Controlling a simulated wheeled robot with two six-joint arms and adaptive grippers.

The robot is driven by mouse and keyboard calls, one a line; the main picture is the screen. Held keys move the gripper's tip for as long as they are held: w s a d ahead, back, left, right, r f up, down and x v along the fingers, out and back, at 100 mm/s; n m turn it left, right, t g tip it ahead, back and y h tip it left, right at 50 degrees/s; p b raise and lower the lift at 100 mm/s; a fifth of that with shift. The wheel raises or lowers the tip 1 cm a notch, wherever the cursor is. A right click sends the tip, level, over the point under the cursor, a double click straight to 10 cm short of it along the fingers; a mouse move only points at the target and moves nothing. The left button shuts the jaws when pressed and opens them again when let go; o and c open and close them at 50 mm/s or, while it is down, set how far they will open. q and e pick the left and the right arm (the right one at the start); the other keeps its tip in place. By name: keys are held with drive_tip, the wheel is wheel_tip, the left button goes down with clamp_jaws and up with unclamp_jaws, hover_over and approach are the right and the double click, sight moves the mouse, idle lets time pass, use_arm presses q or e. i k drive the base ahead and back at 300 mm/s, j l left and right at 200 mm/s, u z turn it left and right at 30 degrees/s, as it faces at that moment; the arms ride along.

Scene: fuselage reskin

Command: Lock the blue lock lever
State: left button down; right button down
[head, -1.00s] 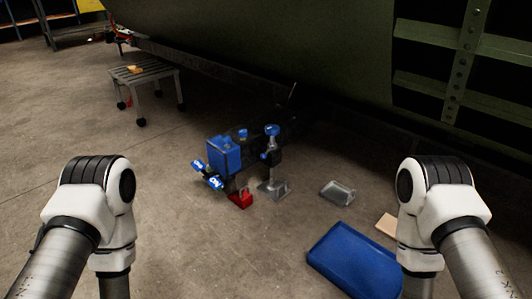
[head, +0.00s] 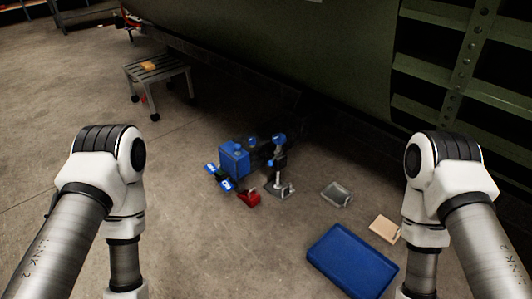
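A blue and black device (head: 235,160) stands on the concrete floor near the middle of the view. Two small blue parts with white marks (head: 218,176) stick out at its left side. Beside it is a metal stand with a blue top (head: 280,139) on a grey foot. I cannot tell which blue part is the lock lever, or its position. White and grey links of my left and right arms show at the sides. Both grippers are outside the view, and no contact with the device shows.
A red piece (head: 249,198) lies by the device. A grey metal tray (head: 337,194), a tan block (head: 384,228) and a blue tray (head: 352,260) lie to the right. A step stool (head: 158,71) stands at back left. The green fuselage (head: 290,50) overhangs behind. Floor at front centre is clear.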

sight(270, 163)
drive_tip(key=i+j+z, duration=0.1)
drive_tip(key=i+z, duration=0.2)
drive_tip(key=i, duration=0.15)
drive_tip(key=i+j+z, duration=0.25)
drive_tip(key=i, duration=0.2)
drive_tip(key=i+j+z, duration=0.3)
drive_tip(key=i, duration=0.1)
